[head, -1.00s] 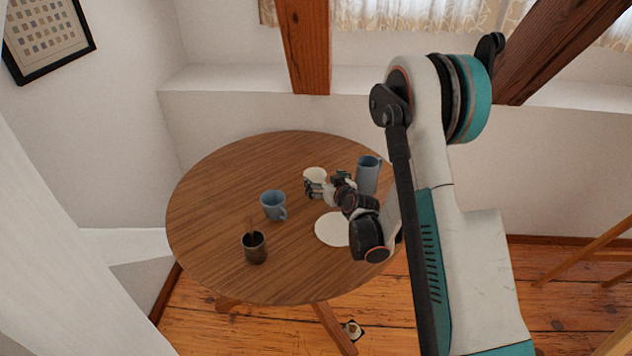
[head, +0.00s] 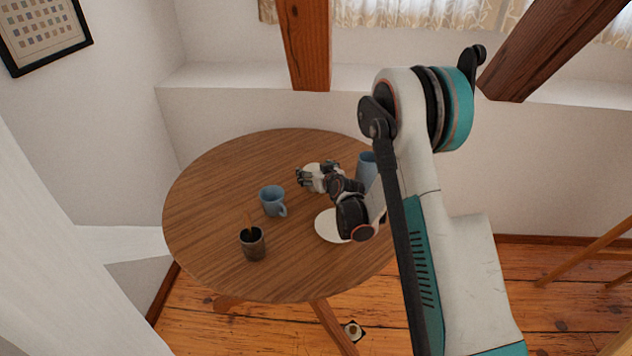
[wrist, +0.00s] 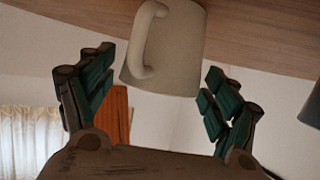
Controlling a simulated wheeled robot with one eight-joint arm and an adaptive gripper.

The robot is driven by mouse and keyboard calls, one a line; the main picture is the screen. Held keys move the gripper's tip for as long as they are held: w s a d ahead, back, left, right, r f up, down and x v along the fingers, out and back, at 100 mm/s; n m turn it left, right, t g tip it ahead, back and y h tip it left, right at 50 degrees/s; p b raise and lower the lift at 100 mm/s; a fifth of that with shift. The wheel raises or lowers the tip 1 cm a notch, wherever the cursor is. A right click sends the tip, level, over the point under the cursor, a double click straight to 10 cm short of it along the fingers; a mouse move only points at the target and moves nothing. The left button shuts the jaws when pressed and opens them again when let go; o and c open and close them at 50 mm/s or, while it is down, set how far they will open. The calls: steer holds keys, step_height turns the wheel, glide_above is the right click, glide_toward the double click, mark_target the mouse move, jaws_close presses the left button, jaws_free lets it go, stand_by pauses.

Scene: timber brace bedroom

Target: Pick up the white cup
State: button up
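The white cup (head: 312,167) stands on the round wooden table, mostly hidden behind my gripper (head: 307,179) in the head view. In the wrist view the white cup (wrist: 178,50) shows close up, with its handle toward the left. My gripper (wrist: 158,72) is open there, with one finger on each side of the cup. A gap shows between the cup and each finger, so it is not gripped.
The round table (head: 215,215) also holds a blue mug (head: 272,200), a taller blue mug (head: 367,166), a white plate (head: 328,228) under my forearm and a dark cup (head: 253,247) with a stick in it. The table's left side is clear.

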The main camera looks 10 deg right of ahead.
steer(key=c, duration=0.9)
steer(key=shift+r, duration=0.1)
